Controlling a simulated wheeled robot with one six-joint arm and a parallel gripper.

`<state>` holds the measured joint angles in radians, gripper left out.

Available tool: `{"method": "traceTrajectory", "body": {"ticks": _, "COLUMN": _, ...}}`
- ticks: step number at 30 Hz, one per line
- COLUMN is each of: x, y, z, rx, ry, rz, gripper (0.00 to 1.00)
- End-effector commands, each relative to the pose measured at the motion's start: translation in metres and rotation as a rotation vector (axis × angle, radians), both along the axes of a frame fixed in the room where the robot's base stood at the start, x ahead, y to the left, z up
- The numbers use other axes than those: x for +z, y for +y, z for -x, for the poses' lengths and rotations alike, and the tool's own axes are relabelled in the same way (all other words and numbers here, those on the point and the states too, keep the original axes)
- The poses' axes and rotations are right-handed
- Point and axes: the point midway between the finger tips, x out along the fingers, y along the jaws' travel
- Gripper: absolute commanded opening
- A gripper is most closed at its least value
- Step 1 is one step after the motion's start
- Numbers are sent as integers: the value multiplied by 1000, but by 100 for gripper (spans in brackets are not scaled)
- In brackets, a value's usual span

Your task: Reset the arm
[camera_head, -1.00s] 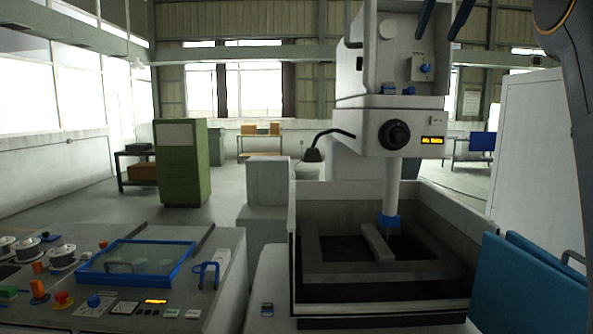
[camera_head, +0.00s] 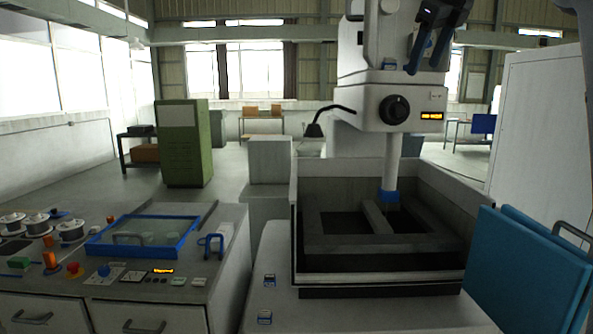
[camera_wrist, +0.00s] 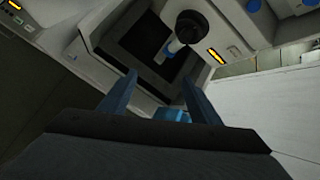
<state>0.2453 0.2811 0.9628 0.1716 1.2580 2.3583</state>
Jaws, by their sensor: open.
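My gripper (camera_head: 428,40) shows at the top right of the head view, in front of the upper part of the wire erosion machine (camera_head: 362,104). Its two dark blue fingers point down and stand apart, with nothing between them. In the wrist view my gripper (camera_wrist: 160,92) has its fingers spread wide and empty. Beyond them are the machine's open tank (camera_wrist: 140,45) and its black round knob (camera_wrist: 192,26), seen tilted. Most of my arm is outside the head view.
A control bench (camera_head: 225,243) with a blue-framed glass lid (camera_head: 187,240) stands at the left. Blue panels (camera_head: 520,262) and a tall white cabinet (camera_head: 535,130) stand at the right. A green cabinet (camera_head: 182,150) is farther back. Open floor lies behind the bench.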

Motion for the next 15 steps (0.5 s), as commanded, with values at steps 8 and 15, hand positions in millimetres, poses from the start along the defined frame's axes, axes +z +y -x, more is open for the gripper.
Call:
{"method": "traceTrajectory", "body": {"ticks": 8, "x": -174, "y": 36, "z": 6, "rx": 511, "ry": 128, "rz": 330, "gripper": 57}}
{"method": "traceTrajectory", "body": {"ticks": 15, "x": -327, "y": 71, "z": 58, "rx": 1042, "ry": 213, "rz": 601, "gripper": 57}}
